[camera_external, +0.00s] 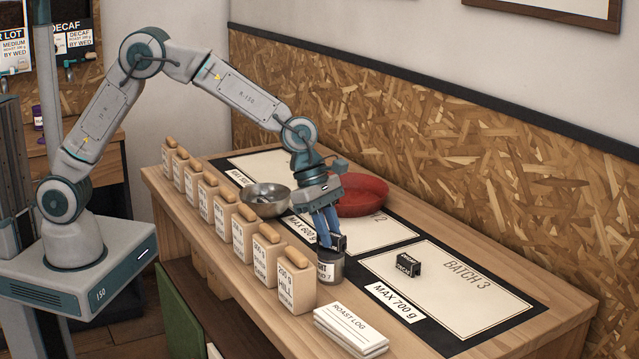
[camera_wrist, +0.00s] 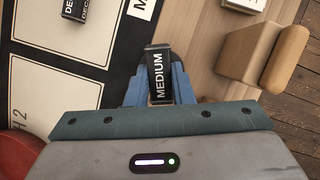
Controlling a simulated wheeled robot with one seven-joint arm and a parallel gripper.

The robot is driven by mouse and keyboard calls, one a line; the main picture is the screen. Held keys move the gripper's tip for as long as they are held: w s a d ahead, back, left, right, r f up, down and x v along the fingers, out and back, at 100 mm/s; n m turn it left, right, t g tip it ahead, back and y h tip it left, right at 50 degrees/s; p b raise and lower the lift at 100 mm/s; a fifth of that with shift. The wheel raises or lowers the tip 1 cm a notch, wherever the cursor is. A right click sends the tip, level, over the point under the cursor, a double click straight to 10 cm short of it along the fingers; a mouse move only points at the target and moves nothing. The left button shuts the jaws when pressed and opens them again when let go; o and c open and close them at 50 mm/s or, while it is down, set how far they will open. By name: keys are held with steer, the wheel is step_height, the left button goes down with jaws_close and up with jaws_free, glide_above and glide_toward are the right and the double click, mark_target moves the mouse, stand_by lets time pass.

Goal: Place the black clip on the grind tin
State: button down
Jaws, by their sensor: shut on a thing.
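My gripper (camera_external: 331,236) is shut on a black clip (camera_external: 340,243), low over the grind tin (camera_external: 331,272). In the wrist view the held clip (camera_wrist: 159,75) reads MEDIUM and sits between the blue fingers of my gripper (camera_wrist: 158,88). A second black clip (camera_external: 408,264), starting DE in the wrist view (camera_wrist: 77,9), lies on the BATCH 3 mat.
A row of labelled tan blocks (camera_external: 265,258) stands along the front edge, close left of the tin. Roast log cards (camera_external: 351,328) lie in front. A metal bowl (camera_external: 264,200) and a red bowl (camera_external: 362,195) stand behind. The BATCH 3 mat (camera_external: 470,300) is mostly clear.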

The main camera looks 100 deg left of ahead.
steer(key=shift+f, duration=0.15)
steer(key=c, duration=1.3)
jaws_free()
steer(key=shift+o, duration=0.2)
